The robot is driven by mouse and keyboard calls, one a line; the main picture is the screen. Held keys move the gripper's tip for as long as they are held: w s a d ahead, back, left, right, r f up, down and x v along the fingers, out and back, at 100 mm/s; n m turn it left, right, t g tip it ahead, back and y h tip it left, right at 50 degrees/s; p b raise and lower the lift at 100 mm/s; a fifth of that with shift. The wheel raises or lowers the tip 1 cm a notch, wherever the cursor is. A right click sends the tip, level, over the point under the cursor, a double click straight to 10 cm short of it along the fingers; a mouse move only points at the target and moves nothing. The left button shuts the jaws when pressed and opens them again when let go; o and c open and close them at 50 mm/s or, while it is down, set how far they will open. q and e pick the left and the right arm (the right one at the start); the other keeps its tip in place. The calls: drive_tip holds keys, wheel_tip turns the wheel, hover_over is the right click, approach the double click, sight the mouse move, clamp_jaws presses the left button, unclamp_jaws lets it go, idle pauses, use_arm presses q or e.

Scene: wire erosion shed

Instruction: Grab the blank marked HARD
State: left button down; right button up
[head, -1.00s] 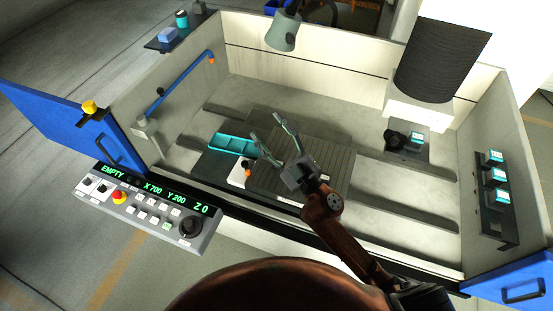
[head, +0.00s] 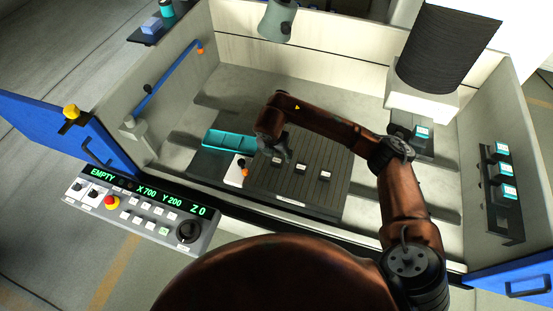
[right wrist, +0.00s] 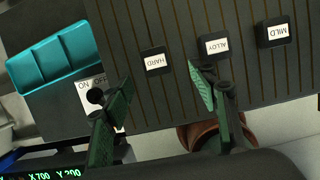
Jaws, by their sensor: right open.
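The blank marked HARD (right wrist: 154,60) is a small dark block with a white label on the slotted table in the right wrist view; in the head view it (head: 277,161) is the leftmost of three blanks. My right gripper (right wrist: 160,82) is open and empty, its fingertips short of the HARD blank, which appears between and beyond them in the picture. In the head view the right gripper (head: 286,152) is above the table close to that blank. The left gripper does not show.
Blanks marked ALLOY (right wrist: 215,47) and MILD (right wrist: 272,32) sit to the right of HARD. A teal tray (head: 228,141) and a white ON/OFF switch plate (head: 235,172) lie to the left. A spindle head (head: 277,20) hangs at the back.

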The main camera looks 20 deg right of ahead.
sight(277, 160)
drive_tip(key=x, duration=0.2)
drive_tip(key=p+x, duration=0.1)
drive_tip(key=x, duration=0.4)
drive_tip(key=shift+w+a+f, duration=0.2)
drive_tip(key=shift+w+a, duration=0.05)
drive_tip(key=shift+c, duration=0.3)
clamp_jaws()
